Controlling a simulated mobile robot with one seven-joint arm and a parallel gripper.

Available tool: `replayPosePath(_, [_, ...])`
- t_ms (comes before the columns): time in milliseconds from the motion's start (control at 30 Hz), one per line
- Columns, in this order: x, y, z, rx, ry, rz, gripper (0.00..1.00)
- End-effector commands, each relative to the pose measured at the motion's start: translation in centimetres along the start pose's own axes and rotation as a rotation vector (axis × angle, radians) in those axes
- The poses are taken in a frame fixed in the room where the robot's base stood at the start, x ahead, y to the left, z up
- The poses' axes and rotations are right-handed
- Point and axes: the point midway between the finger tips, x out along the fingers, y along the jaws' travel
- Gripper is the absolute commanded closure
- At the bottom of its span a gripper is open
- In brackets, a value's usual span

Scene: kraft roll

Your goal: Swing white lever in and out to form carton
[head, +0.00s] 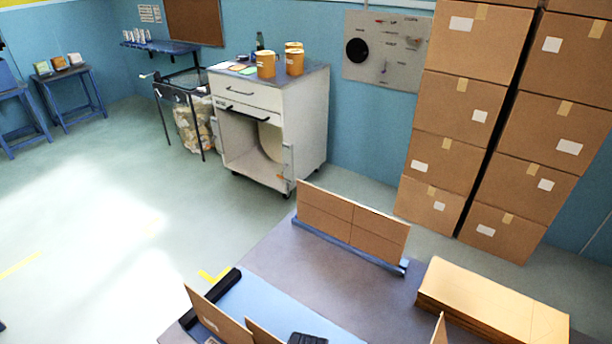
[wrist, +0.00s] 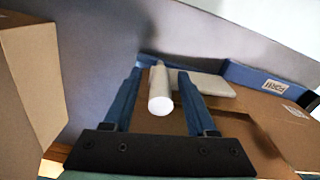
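In the wrist view, the white lever (wrist: 160,92) is a round white bar with its end facing me. My gripper (wrist: 159,73) has its two blue fingers on either side of it. The fingers stand apart with gaps beside the bar; I cannot tell whether either touches it. Brown carton board (wrist: 265,135) lies below and to the right of the fingers. In the head view, upright carton flaps (head: 217,318) show at the bottom edge on a blue surface (head: 272,306). The lever is not visible there.
A stack of flat cardboard (head: 490,305) lies at the right of the grey table (head: 285,262). An upright divided board (head: 352,222) stands at its far edge. Tall stacks of closed boxes (head: 470,100) stand behind. In the wrist view, a brown panel (wrist: 28,85) rises at the left.

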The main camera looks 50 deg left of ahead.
Motion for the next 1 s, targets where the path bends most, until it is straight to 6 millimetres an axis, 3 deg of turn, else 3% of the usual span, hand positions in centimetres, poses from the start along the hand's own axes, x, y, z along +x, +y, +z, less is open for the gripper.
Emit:
replayPosePath(233, [-0.1,0.0,0.1,-0.001,-0.002,0.0,0.43])
replayPosePath(367, [-1.2,0.0,0.0,-0.001,0.001,0.0,0.43])
replayPosePath(800, [-10.1,0.0,-0.1,0.0,0.004,-0.001,0.43])
replayPosePath(1000, [-12.6,0.0,0.0,0.0,0.0,0.0,0.43])
